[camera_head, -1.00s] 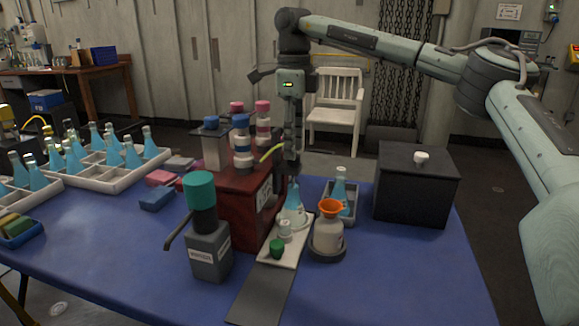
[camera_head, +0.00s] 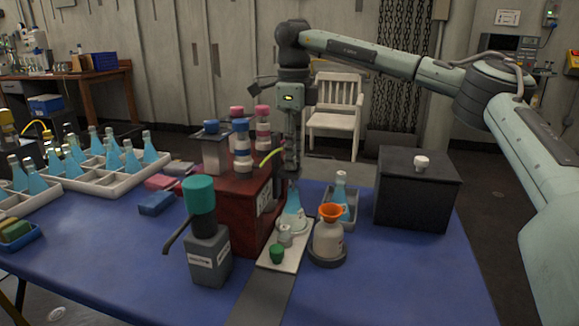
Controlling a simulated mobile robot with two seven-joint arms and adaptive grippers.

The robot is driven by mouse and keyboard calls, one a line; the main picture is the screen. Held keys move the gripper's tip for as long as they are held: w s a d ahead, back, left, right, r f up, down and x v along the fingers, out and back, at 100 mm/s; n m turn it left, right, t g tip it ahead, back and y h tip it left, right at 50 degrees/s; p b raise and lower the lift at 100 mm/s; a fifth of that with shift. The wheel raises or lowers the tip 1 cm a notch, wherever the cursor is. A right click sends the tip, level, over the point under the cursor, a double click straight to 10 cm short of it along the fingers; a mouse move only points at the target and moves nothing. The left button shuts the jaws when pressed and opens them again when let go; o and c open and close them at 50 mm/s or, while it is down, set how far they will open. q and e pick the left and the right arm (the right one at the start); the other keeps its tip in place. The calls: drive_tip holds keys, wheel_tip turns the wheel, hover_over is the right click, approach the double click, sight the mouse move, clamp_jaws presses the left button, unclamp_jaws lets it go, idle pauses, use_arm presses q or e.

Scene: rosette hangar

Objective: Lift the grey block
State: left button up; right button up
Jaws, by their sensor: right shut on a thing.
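A grey block-shaped body (camera_head: 208,258) with a pale label stands at the front of the blue table. A black neck and a teal cylinder (camera_head: 199,194) sit on top of it, and a dark handle sticks out left. A smaller greyish block (camera_head: 180,168) lies near the crate; it is too small to see well. My right gripper (camera_head: 292,174) points straight down behind the pale tray, well away from the labelled grey body. Its fingertips meet the neck of a blue-filled flask (camera_head: 293,208), and it appears shut on it. My left gripper is not in view.
A dark red box (camera_head: 240,204) with capped jars stands left of my right gripper. An orange-topped bottle (camera_head: 328,238), another blue flask (camera_head: 341,196) and a black box (camera_head: 416,190) stand right. A crate of blue flasks (camera_head: 100,178) is at left.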

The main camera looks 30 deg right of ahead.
drive_tip(key=shift+r, duration=0.1)
drive_tip(key=shift+r+p, duration=1.2)
drive_tip(key=shift+r, duration=1.2)
drive_tip(key=o, duration=0.9)
drive_tip(key=shift+c, duration=0.2)
wheel_tip(320, 180, up, 7)
